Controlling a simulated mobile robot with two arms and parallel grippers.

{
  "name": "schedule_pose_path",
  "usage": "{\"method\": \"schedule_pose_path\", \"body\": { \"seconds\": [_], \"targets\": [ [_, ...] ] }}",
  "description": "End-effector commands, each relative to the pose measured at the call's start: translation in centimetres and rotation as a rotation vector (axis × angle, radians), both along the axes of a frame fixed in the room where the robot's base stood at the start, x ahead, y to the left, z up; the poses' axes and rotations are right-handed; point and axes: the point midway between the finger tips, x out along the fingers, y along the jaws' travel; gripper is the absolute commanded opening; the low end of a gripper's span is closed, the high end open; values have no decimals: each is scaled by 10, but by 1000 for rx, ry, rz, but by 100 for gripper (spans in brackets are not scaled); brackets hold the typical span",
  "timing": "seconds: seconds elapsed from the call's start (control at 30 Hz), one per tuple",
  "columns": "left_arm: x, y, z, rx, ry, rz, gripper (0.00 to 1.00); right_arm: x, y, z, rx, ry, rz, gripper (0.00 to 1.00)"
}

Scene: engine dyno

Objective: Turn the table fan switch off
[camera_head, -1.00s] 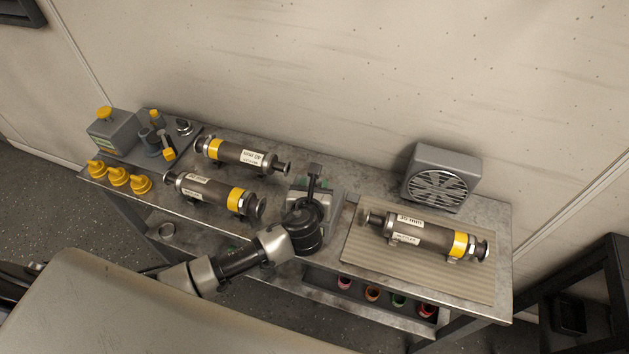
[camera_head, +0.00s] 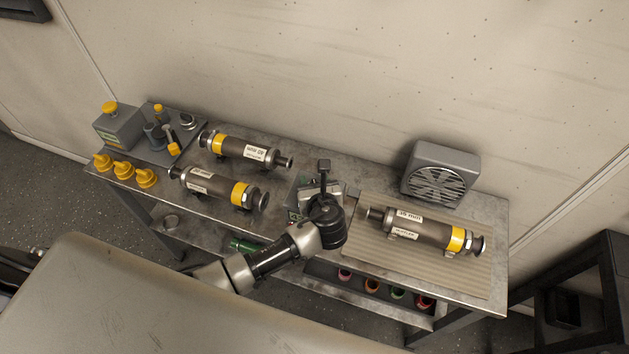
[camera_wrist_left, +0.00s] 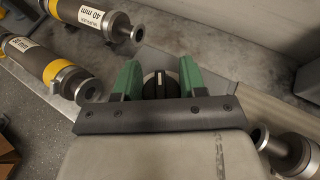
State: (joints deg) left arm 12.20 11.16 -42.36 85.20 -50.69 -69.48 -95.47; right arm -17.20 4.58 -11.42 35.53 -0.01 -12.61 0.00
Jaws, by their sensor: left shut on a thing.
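The table fan (camera_head: 440,175), a grey box with a round grille, stands at the back right of the bench. In the left wrist view, a round black knob (camera_wrist_left: 153,85) with a white mark sits between the green fingertips of my left gripper (camera_wrist_left: 158,80). The gripper is shut on this knob; the mark points roughly away from the palm. In the head view my left gripper (camera_head: 318,195) is over the middle of the bench, left of the fan, and its own wrist hides the fingertips and knob. My right gripper is not in view.
Two metal cylinders with yellow bands (camera_head: 250,151) (camera_head: 215,187) lie left of the gripper. Another (camera_head: 425,232) lies on a ribbed mat (camera_head: 375,260) to the right. Yellow parts (camera_head: 122,169) and a grey box (camera_head: 118,128) stand at the far left. The wall is behind the bench.

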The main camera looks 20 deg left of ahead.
Motion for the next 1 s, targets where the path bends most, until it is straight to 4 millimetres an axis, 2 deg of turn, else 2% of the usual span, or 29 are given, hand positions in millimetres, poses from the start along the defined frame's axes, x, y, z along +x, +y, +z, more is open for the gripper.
{"method": "schedule_pose_path", "body": {
  "seconds": [0.1,0.13,0.3,0.67,1.0],
  "targets": [
    [-1,0,-1,-1,2,1,18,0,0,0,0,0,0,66],
    [-1,0,-1,-1,2,1,43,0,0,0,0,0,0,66],
    [0,0,-1,-1,2,0,66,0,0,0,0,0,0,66],
    [-6,-4,2,-2,1,-2,66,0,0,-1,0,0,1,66],
    [-58,-33,25,-5,1,-2,66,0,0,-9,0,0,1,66]
  ]
}}
